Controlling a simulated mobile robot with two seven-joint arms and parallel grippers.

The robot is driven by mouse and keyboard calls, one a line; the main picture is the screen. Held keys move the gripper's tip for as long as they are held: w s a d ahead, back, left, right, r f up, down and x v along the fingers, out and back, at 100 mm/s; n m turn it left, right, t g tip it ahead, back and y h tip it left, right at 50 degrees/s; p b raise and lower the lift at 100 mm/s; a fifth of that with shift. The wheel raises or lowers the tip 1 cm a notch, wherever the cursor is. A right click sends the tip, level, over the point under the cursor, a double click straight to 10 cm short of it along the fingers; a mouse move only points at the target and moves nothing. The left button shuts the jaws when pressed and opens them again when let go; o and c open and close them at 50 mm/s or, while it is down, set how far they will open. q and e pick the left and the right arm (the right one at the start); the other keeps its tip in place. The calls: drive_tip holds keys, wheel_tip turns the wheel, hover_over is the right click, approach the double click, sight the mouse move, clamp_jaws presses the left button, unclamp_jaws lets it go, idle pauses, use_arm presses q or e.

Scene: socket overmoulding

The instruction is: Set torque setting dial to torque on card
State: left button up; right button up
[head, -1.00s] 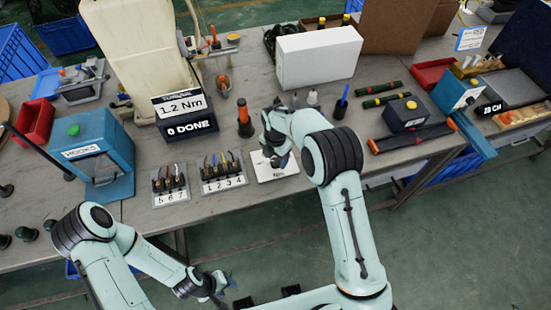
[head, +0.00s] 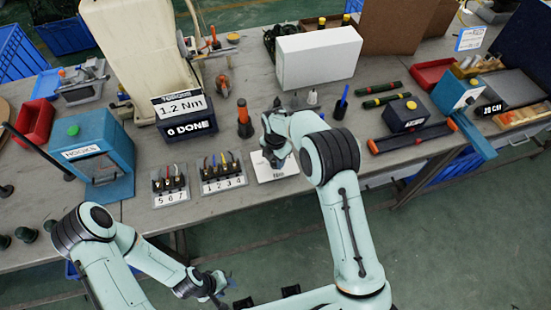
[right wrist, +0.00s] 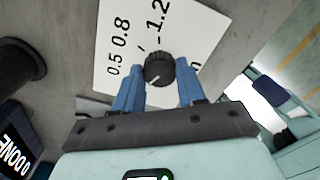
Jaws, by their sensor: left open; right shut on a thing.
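The torque card (head: 180,106) reads "1.2 Nm" in the head view. The white dial plate (head: 290,168) lies on the table under my right gripper (head: 276,161). In the right wrist view the plate (right wrist: 190,30) shows "0.5", "0.8" and "1.2". The black ribbed dial (right wrist: 159,69) sits between the two blue fingertips of my right gripper (right wrist: 160,82), which is shut on it. The dial's pale pointer line faces lower left in that view; which number it matches is unclear. My left gripper (head: 221,284) is open and empty, low in front of the table.
A dark box reading "0 DONE" (head: 190,128) stands below the card. Two numbered holders, "5 6 7" (head: 170,198) and "1 2 3 4" (head: 223,184), are left of the plate. A black and orange tool (head: 244,122) stands behind it. A white box (head: 318,58) is farther back.

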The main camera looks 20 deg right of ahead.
drive_tip(key=m, duration=0.3)
drive_tip(key=shift+m, duration=0.3)
drive_tip(key=m, duration=0.3)
drive_tip(key=shift+m, duration=0.3)
drive_tip(key=m, duration=1.2)
drive_tip(key=shift+m, duration=0.3)
drive_tip(key=m, duration=0.6)
drive_tip(key=shift+m, duration=0.4)
drive_tip(key=o, duration=1.1)
drive_tip(key=shift+c, duration=0.2)
